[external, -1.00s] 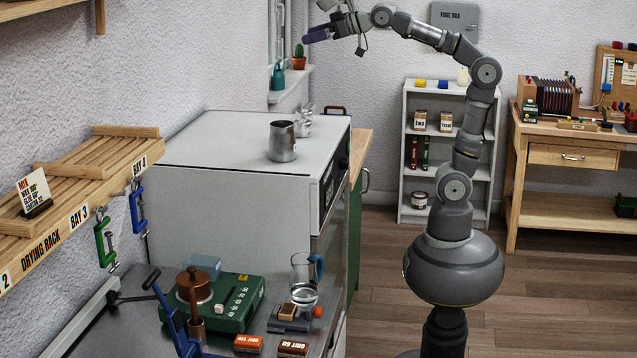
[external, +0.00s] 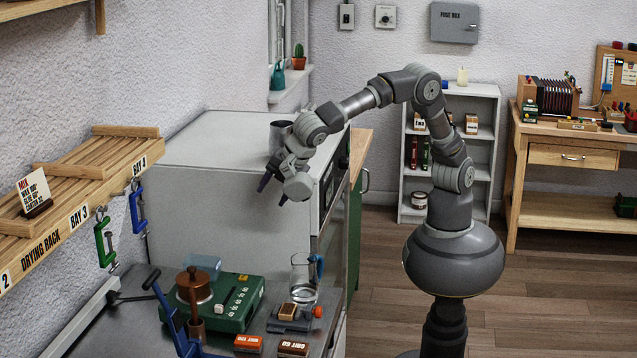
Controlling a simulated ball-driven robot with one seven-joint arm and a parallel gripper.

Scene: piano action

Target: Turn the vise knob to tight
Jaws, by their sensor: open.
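A small grey vise (external: 290,325) sits on the metal bench top near its right edge, with a tan block (external: 288,311) at its top. An orange-red knob (external: 318,311) is on its right side; its turn position is too small to read. My gripper (external: 273,192) is open and empty, with dark fingertips pointing down and left. It hangs in the air well above the vise, in front of the pale cabinet, and touches nothing that I can see.
A glass jug (external: 304,278) with a blue handle stands just behind the vise. A green hot plate (external: 237,305) with a copper pot (external: 193,285) is to the left. Grit boxes (external: 249,343) lie in front. A metal cup (external: 280,135) on the cabinet is partly hidden by my arm.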

